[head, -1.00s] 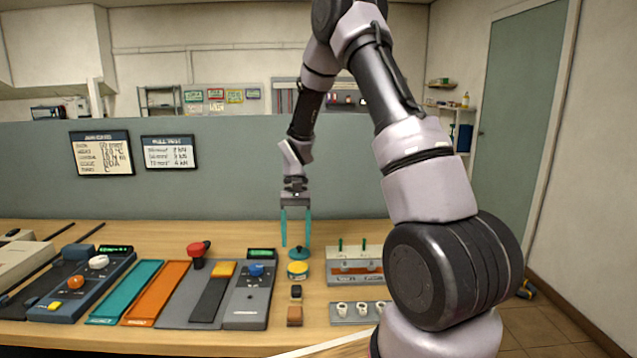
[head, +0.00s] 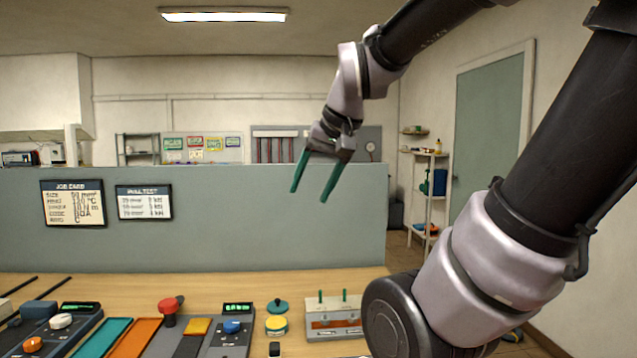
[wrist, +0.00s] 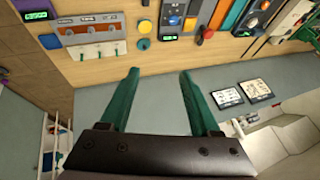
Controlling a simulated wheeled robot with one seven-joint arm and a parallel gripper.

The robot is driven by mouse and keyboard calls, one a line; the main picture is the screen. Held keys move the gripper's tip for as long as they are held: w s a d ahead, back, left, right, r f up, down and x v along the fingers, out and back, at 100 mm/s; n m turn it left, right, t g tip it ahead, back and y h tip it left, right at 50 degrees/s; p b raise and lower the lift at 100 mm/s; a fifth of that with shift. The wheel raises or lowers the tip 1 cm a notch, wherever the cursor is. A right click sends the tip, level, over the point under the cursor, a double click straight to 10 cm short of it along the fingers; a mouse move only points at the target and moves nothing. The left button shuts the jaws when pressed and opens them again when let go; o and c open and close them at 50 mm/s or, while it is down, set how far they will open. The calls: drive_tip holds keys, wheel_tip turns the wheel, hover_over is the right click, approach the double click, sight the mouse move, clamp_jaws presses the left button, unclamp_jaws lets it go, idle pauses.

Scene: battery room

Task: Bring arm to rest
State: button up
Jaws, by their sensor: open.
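My gripper (head: 311,188) has two green fingers and is raised high above the bench, in front of the grey partition. Its fingers point down and a little left in the head view. In the wrist view my gripper (wrist: 158,72) shows its fingers well apart with nothing between them. My arm reaches in from the right of the head view and bends over at the top.
The wooden bench (head: 350,283) lies below, with a red-knobbed device (head: 169,306), a yellow round piece (head: 276,325) and a rack with green pegs (head: 334,318). The grey partition (head: 250,220) stands behind. Air around the gripper is clear.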

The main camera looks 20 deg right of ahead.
drive_tip(key=shift+s+d+r+t, duration=0.1)
drive_tip(key=shift+s+r+t, duration=0.2)
drive_tip(key=shift+s, duration=0.3)
drive_tip(key=shift+s+d+r+t, duration=0.15)
drive_tip(key=shift+s+t, duration=0.15)
drive_tip(key=shift+s, duration=0.3)
drive_tip(key=shift+a, duration=0.1)
idle(0.4)
